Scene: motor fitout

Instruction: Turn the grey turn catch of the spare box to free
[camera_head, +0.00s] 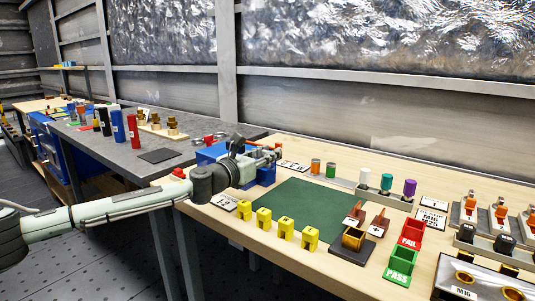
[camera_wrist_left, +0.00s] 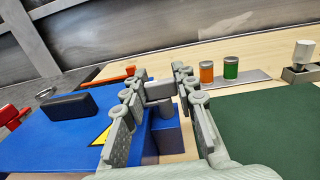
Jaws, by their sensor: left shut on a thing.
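The spare box is blue; its body (camera_head: 266,176) shows beside and below my left gripper in the head view, and its lid (camera_wrist_left: 60,140) fills the lower left of the left wrist view. The grey turn catch (camera_wrist_left: 160,91) sits at the box's edge, above a blue block (camera_wrist_left: 168,136). My left gripper (camera_head: 272,153) reaches over the box, and its fingers (camera_wrist_left: 158,80) are closed around the catch from both sides. The gripper hides the catch in the head view. My right gripper is not in view.
A green mat (camera_head: 300,216) lies right of the box, with several yellow blocks (camera_head: 263,217) along its near edge. Orange (camera_wrist_left: 206,73) and green cylinders (camera_wrist_left: 230,69) stand behind. A black handle (camera_wrist_left: 70,105) rises from the lid.

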